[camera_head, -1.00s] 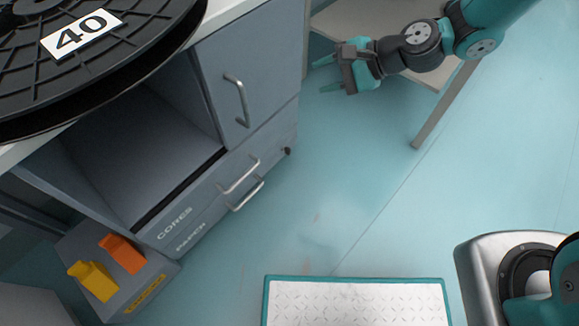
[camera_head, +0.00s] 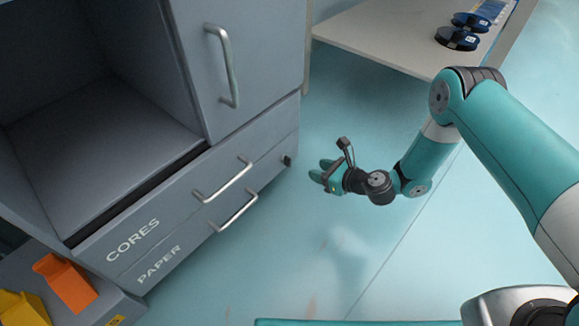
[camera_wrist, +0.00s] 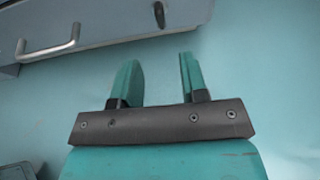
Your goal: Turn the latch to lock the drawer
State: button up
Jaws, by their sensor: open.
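The latch is a small dark knob (camera_head: 287,161) near the right end of the grey cabinet's lower front, seemingly level with the PAPER drawer (camera_head: 172,262). The CORES drawer (camera_head: 145,228) is directly above it. Both drawers look shut. The latch also shows as a dark oval (camera_wrist: 159,14) at the top of the wrist view; which way it is turned is too small to tell. My gripper (camera_head: 320,170) is open and empty, to the right of the latch and apart from it. In the wrist view its two teal fingers (camera_wrist: 160,62) point towards the cabinet, below the latch.
Two bar handles, the upper (camera_head: 222,180) and lower (camera_head: 235,212), stick out left of the latch. A door with a handle (camera_head: 222,65) is above. A table (camera_head: 385,45) with dark spools (camera_head: 456,38) stands behind. The floor around my gripper is clear.

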aim_at(290, 161)
jog(key=b+x, duration=0.5)
jog(key=x, duration=0.6)
jog(key=shift+f+b, duration=0.1)
jog(key=shift+b, duration=0.3)
jog(key=shift+w+a, duration=0.4)
jog(key=shift+a, duration=0.15)
jog(key=shift+c, duration=0.2)
jog(key=c, duration=0.6)
